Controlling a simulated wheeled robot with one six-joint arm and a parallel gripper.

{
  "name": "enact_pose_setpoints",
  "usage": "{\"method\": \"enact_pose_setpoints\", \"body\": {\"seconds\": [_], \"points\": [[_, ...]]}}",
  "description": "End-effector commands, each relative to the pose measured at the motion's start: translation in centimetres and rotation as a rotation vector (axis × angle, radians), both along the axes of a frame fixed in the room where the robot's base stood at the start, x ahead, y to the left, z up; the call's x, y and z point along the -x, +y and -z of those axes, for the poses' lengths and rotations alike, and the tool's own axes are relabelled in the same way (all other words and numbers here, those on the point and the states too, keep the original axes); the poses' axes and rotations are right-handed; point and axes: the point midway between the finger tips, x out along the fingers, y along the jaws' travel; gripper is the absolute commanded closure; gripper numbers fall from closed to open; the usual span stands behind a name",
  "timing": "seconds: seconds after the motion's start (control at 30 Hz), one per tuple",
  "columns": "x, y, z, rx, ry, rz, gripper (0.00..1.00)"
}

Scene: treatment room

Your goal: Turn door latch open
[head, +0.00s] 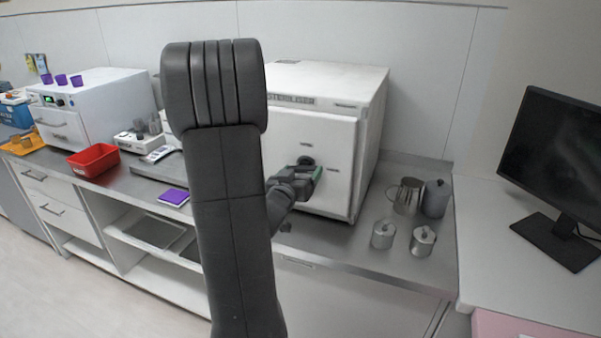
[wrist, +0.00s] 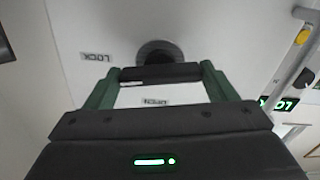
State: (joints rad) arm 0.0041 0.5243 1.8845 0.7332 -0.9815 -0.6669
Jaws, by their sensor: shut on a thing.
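The white sterilizer (head: 335,128) stands on the counter with its door (head: 285,140) facing me and closed. A dark round latch base (wrist: 160,52) is on the door, with a dark bar-shaped latch handle (wrist: 160,73) across it in the wrist view. LOCK (wrist: 98,57) and OPEN (wrist: 155,102) labels are printed on the door. My gripper (wrist: 155,80) has green fingers on both ends of the handle and is shut on it. In the head view my gripper (head: 312,172) is at the door's latch; my arm hides the left part of the sterilizer.
Metal canisters (head: 383,234) and a jug (head: 408,195) stand on the counter right of the sterilizer. A monitor (head: 553,150) is further right. A red bin (head: 93,160) and a purple pad (head: 173,197) lie to the left. The floor at lower left is clear.

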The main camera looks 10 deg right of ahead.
Motion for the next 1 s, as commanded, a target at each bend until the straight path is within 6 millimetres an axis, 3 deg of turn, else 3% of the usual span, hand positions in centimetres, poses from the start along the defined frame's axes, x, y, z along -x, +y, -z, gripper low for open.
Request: {"method": "enact_pose_setpoints", "body": {"seconds": [1.0], "points": [[0.02, 0.03, -0.13, 0.795, 0.539, -0.002, 0.45]]}}
